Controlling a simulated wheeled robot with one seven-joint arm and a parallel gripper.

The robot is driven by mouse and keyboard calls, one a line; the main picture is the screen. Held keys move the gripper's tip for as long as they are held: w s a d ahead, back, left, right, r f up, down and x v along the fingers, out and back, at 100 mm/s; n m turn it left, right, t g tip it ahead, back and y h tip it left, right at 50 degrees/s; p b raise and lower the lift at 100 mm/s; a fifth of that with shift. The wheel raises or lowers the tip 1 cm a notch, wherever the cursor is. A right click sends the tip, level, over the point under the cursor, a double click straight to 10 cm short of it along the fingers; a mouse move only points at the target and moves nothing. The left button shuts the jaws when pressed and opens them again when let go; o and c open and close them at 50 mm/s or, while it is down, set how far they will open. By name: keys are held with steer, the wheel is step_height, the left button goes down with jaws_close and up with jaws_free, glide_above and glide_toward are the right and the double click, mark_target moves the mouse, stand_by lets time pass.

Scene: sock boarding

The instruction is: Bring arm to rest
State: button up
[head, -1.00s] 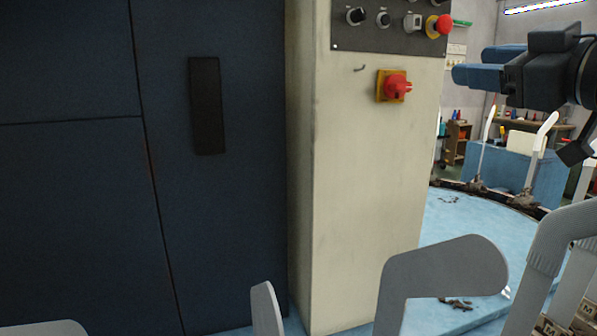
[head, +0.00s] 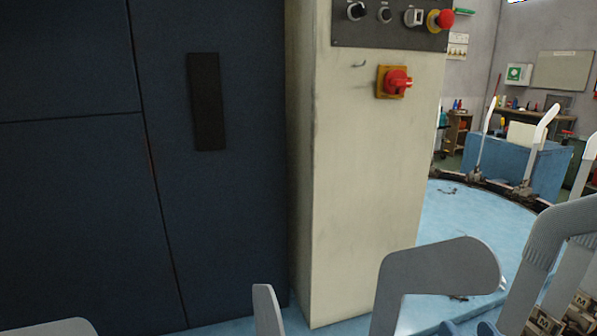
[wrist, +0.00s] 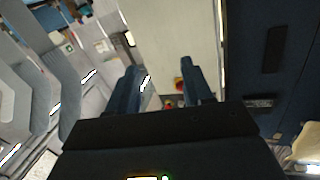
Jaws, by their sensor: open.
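My gripper (wrist: 160,78) shows in the wrist view, its two blue fingers apart with nothing between them. Behind the fingers is the pale control cabinet. In the head view the gripper is not clearly seen; a small blue shape at the bottom edge, right of centre, may be part of it. Grey sock-shaped boards stand along the bottom of the head view, the largest a bare board (head: 440,272). A board at the right (head: 562,232) has a ribbed grey covering. Grey boards (wrist: 66,92) also show at the left of the wrist view.
The pale control cabinet (head: 365,190) carries knobs, a red emergency button (head: 446,18) and a red rotary switch (head: 397,81). Dark blue doors (head: 75,200) fill the left. A round light-blue platform (head: 465,230) carries more upright boards (head: 541,135) behind.

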steer(key=s+f+g+h, duration=0.1)
steer(key=s+f, duration=0.2)
steer(key=s, duration=0.4)
steer(key=s+f+g, duration=0.1)
steer(key=s+f, duration=0.3)
steer(key=s, duration=0.4)
steer(key=s+r+n+g+p, duration=0.1)
steer(key=s, duration=1.4)
steer(key=shift+s+a, duration=0.15)
steer(key=shift+s, duration=0.25)
steer(key=shift+c, duration=0.3)
